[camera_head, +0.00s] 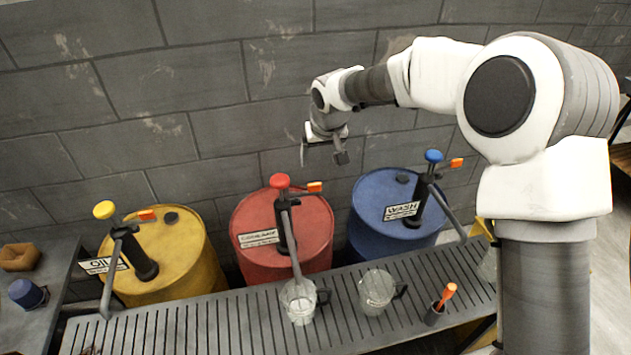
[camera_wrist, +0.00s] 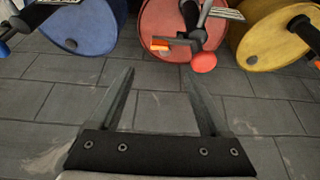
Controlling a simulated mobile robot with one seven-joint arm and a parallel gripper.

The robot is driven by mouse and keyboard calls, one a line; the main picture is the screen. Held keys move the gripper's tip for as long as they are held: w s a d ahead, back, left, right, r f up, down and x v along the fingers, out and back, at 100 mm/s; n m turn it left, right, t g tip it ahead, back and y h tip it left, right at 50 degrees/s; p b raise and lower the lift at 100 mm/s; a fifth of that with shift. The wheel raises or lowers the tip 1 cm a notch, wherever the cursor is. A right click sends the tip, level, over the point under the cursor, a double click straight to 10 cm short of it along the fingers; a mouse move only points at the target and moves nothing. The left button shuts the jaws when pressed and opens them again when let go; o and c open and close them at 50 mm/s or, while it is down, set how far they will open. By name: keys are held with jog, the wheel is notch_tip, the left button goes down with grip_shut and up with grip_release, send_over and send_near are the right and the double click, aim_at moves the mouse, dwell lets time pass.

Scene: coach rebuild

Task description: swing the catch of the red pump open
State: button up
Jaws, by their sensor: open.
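The red pump (camera_head: 285,220) stands on the red drum (camera_head: 252,215), with a red knob (camera_head: 280,180) on top and a spout reaching down to a glass jug. Its catch (camera_head: 315,186) is a small orange-tipped piece jutting right of the knob. In the wrist view the catch (camera_wrist: 160,46) lies just beyond my fingertips, with the red knob (camera_wrist: 204,62) to its right. My gripper (camera_head: 322,155) is above the catch in the head view. My gripper (camera_wrist: 160,72) is open and empty, apart from the catch.
A yellow pump (camera_head: 105,210) on a yellow drum (camera_head: 180,250) stands left, and a blue pump (camera_head: 433,157) on a blue drum (camera_head: 370,205) stands right. Glass jugs (camera_head: 299,302) (camera_head: 376,290) stand on the slatted bench (camera_head: 230,330). A grey block wall (camera_head: 200,80) rises close behind.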

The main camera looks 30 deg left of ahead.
aim_at(315, 184)
jog(key=p+x, duration=0.2)
jog(key=x, duration=1.3)
jog(key=shift+f, duration=0.15)
grip_shut()
dwell(1.0)
